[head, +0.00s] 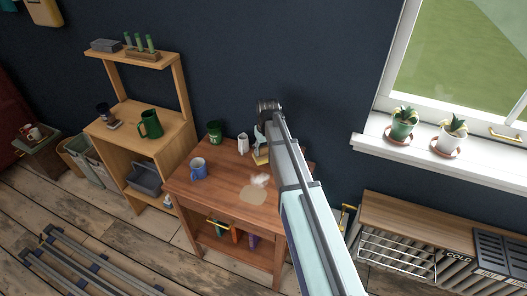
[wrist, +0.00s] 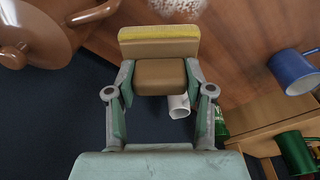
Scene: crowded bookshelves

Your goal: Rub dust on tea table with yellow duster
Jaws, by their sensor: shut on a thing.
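The tea table (head: 225,172) is a reddish-brown wooden table with an open lower shelf. A pale tan patch (head: 253,195) and a white frothy patch (head: 260,180) mark its top; white specks also show in the wrist view (wrist: 180,5). The yellow duster (wrist: 158,48), a brown block with a yellow strip, is between my fingers. My gripper (wrist: 159,78) is shut on it. In the head view, my gripper (head: 262,148) is over the table's back right part, behind the patches, partly hidden by my arm. I cannot tell whether the duster touches the table.
A blue mug (head: 198,168), green cup (head: 215,132) and white pitcher (head: 243,143) stand on the table. A brown teapot (wrist: 35,32) shows in the wrist view. A wooden shelf unit (head: 140,135) with a green mug (head: 151,124) stands left. A windowsill with potted plants (head: 402,125) is right.

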